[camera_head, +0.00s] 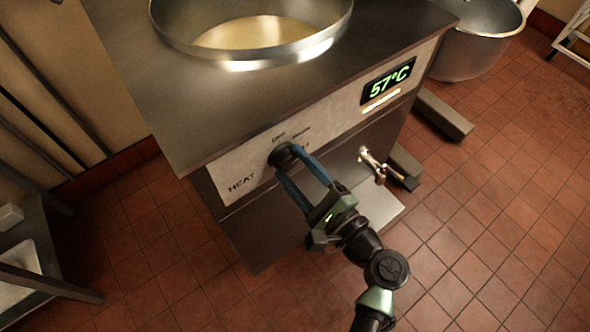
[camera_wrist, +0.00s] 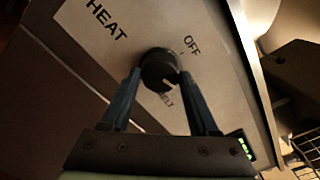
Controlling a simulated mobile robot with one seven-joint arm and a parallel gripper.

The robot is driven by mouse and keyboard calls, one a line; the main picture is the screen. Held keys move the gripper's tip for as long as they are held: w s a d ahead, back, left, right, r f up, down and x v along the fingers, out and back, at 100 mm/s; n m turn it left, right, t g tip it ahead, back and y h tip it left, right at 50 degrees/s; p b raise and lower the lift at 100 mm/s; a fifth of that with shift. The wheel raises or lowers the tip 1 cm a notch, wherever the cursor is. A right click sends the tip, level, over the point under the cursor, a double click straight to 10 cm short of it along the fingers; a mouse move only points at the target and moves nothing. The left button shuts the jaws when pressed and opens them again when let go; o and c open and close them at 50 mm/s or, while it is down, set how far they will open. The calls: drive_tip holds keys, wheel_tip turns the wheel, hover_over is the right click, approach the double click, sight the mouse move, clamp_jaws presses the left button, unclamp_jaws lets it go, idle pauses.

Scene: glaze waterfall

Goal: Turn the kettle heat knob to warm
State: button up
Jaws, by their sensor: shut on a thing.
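The black heat knob (camera_head: 281,156) sits on the pale front panel of the steel kettle unit, beside the word HEAT. My gripper (camera_head: 288,159) reaches it from the lower right, with its two blue fingers shut on the knob. In the wrist view the round knob (camera_wrist: 157,66) stands between the fingertips of my gripper (camera_wrist: 160,76). The labels OFF and MELT show around it there, and a small label that seems to read Warm shows in the head view. The fingers hide part of the dial.
A green display (camera_head: 388,82) on the panel reads 57°C. An open round steel kettle (camera_head: 252,42) is set in the unit's top. A metal tap (camera_head: 373,164) sticks out below the panel, right of my gripper. A large pot (camera_head: 478,42) stands at the upper right. Tiled floor lies in front.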

drive_tip(key=shift+f+n+b, duration=0.1)
drive_tip(key=shift+n+b, duration=0.35)
drive_tip(key=shift+n, duration=0.55)
drive_tip(key=o, duration=1.4)
drive_tip(key=shift+c, duration=0.2)
drive_tip(key=v, duration=1.3)
